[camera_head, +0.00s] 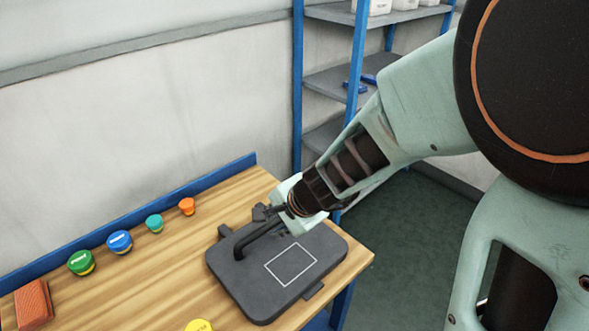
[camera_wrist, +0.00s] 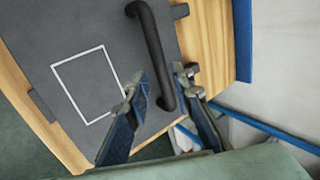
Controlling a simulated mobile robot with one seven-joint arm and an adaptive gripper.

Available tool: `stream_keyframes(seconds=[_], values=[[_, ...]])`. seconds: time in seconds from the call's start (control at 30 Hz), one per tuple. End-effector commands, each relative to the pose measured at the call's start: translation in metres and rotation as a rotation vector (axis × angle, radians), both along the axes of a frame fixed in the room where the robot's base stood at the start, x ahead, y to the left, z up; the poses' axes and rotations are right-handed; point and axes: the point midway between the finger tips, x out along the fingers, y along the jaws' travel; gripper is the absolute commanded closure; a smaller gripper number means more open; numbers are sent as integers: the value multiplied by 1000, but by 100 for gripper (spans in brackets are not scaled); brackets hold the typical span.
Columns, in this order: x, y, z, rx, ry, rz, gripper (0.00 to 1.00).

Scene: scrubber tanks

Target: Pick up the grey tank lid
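The grey tank lid (camera_head: 255,289) lies flat near the right end of the wooden table. It is a dark plate with a white square outline and a raised black bar handle (camera_head: 243,246). My gripper (camera_head: 272,212) is over the lid's back edge, at the handle's far end. In the wrist view, the lid (camera_wrist: 50,35) fills the left and the handle (camera_wrist: 148,35) runs down between my two fingers (camera_wrist: 162,82). The fingers are apart, with visible gaps beside the handle. Whether either finger touches it is unclear.
An orange-red block (camera_head: 33,304), a green cap (camera_head: 80,262), a blue cap (camera_head: 119,242), a teal cap (camera_head: 154,223) and an orange cap (camera_head: 187,206) line the table's back. A yellow cap (camera_head: 198,325) is at the front. A blue-framed shelf (camera_head: 353,60) stands behind.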

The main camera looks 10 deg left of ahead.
Motion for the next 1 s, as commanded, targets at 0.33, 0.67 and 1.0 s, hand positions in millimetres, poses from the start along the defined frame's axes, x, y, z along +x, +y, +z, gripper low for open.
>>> stream_keyframes(seconds=[0.33,0.67,1.0], values=[[11,15,-33,-1,1,1,78],[24,30,-59,1,-3,0,78],[24,30,-57,1,-3,0,93]])
